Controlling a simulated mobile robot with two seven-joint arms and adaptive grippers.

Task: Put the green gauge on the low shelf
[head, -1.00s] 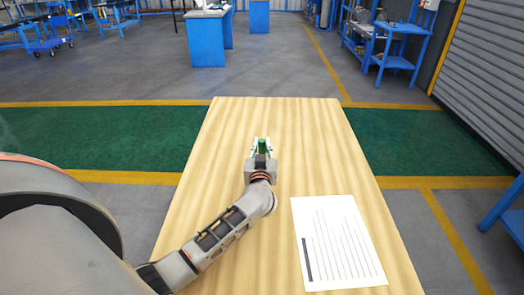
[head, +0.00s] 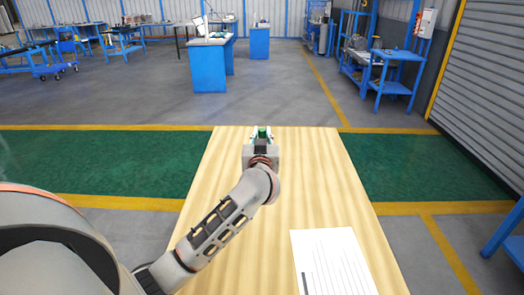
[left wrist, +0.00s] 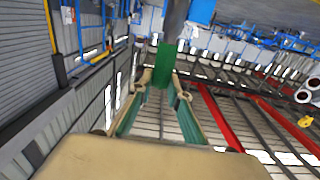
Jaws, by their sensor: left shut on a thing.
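My left gripper (head: 263,133) is shut on the green gauge (head: 262,131), which shows as a small green block between its fingers near the far edge of the wooden table. In the left wrist view the gauge (left wrist: 165,58) is a plain green piece gripped between the two fingertips (left wrist: 162,80), with no surface close behind it. My right gripper is in neither view. I cannot tell for sure which surface is the low shelf; a blue stand with a lower shelf (head: 393,88) is at the back right.
The wooden table (head: 310,190) is bare apart from a lined white sheet (head: 332,262) at its near right. Blue workbenches (head: 208,66) stand far back. A roller shutter (head: 490,85) is on the right. Open floor surrounds the table.

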